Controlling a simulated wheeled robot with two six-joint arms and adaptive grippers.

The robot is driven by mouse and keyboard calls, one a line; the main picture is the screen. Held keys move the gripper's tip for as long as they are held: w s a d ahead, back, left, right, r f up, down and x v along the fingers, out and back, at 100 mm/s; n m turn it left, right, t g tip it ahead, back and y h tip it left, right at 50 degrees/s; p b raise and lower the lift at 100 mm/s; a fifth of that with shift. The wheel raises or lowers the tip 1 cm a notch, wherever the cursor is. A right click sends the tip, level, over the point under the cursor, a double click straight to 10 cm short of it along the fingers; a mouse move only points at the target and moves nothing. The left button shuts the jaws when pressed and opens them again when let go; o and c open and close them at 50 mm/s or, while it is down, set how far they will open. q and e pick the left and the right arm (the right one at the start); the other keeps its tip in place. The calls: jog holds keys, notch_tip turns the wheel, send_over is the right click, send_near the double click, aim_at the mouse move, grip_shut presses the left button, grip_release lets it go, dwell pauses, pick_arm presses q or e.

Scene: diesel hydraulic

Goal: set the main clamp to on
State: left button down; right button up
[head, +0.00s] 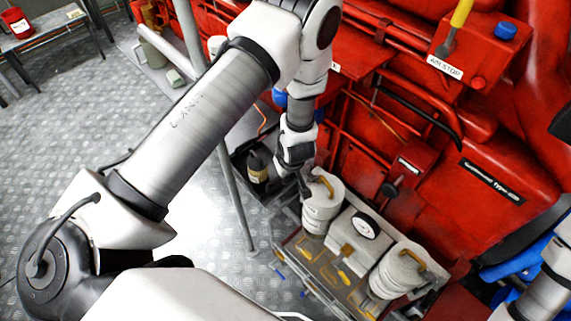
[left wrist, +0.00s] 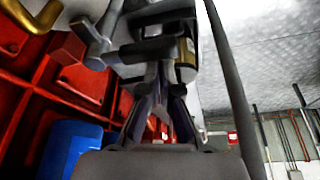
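My left gripper (head: 305,188) points down beside the left grey canister (head: 320,212), which has a yellow handle on top. In the left wrist view its dark fingers (left wrist: 159,82) converge just below a grey metal fitting (left wrist: 140,50). I cannot tell whether they touch it or hold part of it. The gripper and forearm hide part of this area in the head view. No part has a readable main clamp label, so I cannot tell which one is the clamp or how it is set. My right arm shows at the lower right; its gripper is out of view.
A box with a round gauge (head: 366,226) stands between the left canister and a second grey canister (head: 402,270). A dark tray with a bottle (head: 257,168) is left of them. A post (head: 236,195) stands beside it. The red engine (head: 440,220) fills the right.

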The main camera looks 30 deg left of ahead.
pick_arm(q)
jog(key=shift+s+d, duration=0.2)
jog(key=shift+d, duration=0.1)
pick_arm(e)
jog(key=shift+s+d+r, duration=0.2)
jog(key=shift+d, duration=0.1)
pick_arm(q)
jog(key=shift+s+f, duration=0.15)
jog(key=shift+d, duration=0.1)
jog(key=shift+r, duration=0.5)
jog(key=v, duration=1.1)
jog(key=shift+r, duration=0.1)
pick_arm(e)
jog(key=shift+d, duration=0.1)
